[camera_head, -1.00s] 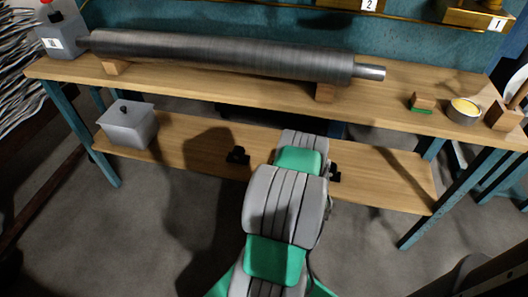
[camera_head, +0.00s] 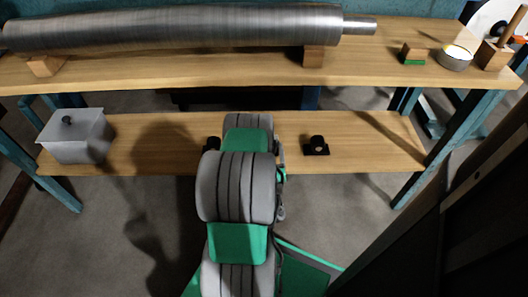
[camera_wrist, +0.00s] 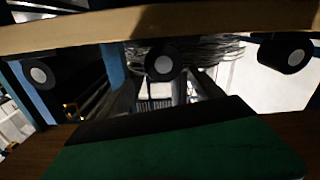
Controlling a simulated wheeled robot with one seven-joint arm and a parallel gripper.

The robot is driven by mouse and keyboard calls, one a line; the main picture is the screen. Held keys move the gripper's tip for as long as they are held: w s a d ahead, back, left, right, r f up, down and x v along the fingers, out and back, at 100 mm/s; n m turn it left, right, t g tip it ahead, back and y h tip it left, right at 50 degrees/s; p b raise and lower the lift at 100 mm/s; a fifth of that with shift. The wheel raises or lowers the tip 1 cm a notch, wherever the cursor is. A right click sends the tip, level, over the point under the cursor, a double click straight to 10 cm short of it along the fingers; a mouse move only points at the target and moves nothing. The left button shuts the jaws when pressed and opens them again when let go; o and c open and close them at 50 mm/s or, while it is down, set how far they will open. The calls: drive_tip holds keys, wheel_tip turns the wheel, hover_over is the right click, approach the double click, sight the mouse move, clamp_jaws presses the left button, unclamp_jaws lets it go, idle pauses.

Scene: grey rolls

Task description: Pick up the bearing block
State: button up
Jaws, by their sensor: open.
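A black bearing block (camera_head: 316,146) with a round bore stands on the lower wooden shelf, right of my arm. A second black block (camera_head: 212,143) is partly hidden just left of my arm. In the wrist view, several black round housings with pale centres show: one at left (camera_wrist: 40,74), one in the middle (camera_wrist: 163,62) and one at right (camera_wrist: 286,54). They sit along a wooden strip at the top, as if seen upside down. My arm hides its own end in the head view, and no fingertips can be made out in the wrist view. No block is seen held.
The upper bench (camera_head: 370,72) overhangs the shelf (camera_head: 370,150) and carries a long steel roll (camera_head: 180,28) on wooden supports. A grey lidded box (camera_head: 75,135) stands at the shelf's left end. A green dark-edged surface (camera_wrist: 175,150) fills the wrist view's bottom.

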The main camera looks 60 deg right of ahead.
drive_tip(key=shift+f+b, duration=0.5)
drive_tip(key=shift+f, duration=0.45)
drive_tip(key=x, duration=0.4)
drive_tip(key=b+x, duration=0.1)
drive_tip(key=x, duration=0.2)
drive_tip(key=shift+w+d, duration=0.2)
drive_tip(key=shift+w, duration=0.3)
drive_tip(key=shift+c, duration=0.6)
clamp_jaws()
